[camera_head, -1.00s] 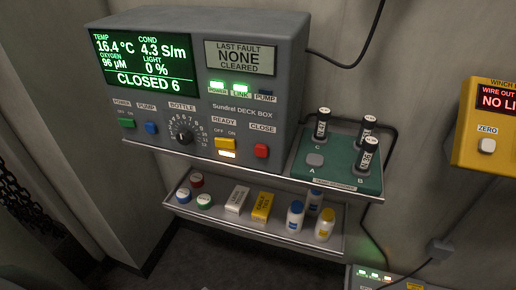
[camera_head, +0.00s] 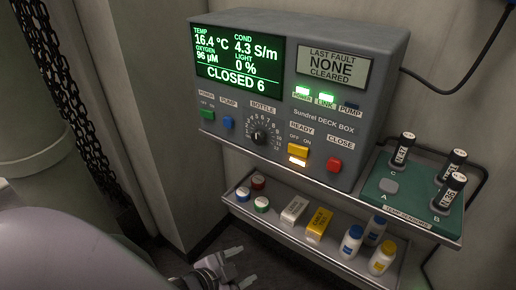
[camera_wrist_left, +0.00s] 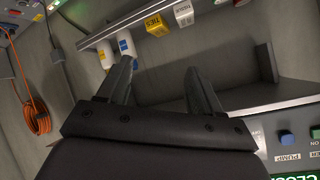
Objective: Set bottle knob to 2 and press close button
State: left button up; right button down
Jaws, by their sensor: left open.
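The grey deck box (camera_head: 350,100) stands on a shelf. Its green screen (camera_head: 239,57) reads CLOSED 6. The black bottle knob (camera_head: 259,137) sits in a numbered dial below the BOTTLE label; I cannot read its exact setting. The red close button (camera_head: 334,165) is to the right, beside the yellow ready switch (camera_head: 298,150). My left gripper (camera_head: 240,267) is at the bottom of the head view, below and apart from the box. In the left wrist view its two dark fingers (camera_wrist_left: 161,90) are spread with nothing held. My right gripper is not in view.
A lower shelf under the box holds colored-lid jars (camera_head: 262,204), two small cartons (camera_head: 319,225) and several bottles (camera_head: 351,240). A green tray (camera_head: 405,209) with black sensors stands right of the box. A chain (camera_head: 62,95) hangs at left.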

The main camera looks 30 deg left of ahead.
pick_arm(q)
jog(key=w+a+r+m+t+y+b, duration=0.1)
jog(key=w+a+r+m+t+b, duration=0.15)
jog(key=w+a+r+m, duration=0.5)
jog(key=m+t+b, duration=0.2)
jog(key=m+t, duration=0.2)
jog(key=m, duration=0.6)
send_near(257, 140)
jog(key=shift+w+d+f+p, duration=0.1)
jog(key=shift+w+p, duration=0.4)
jog(key=shift+w, duration=1.45)
jog(key=shift+w+d+p, duration=0.1)
jog(key=shift+w+p, duration=0.35)
jog(key=shift+w, duration=1.55)
jog(key=shift+c, duration=0.3)
jog(key=c, duration=1)
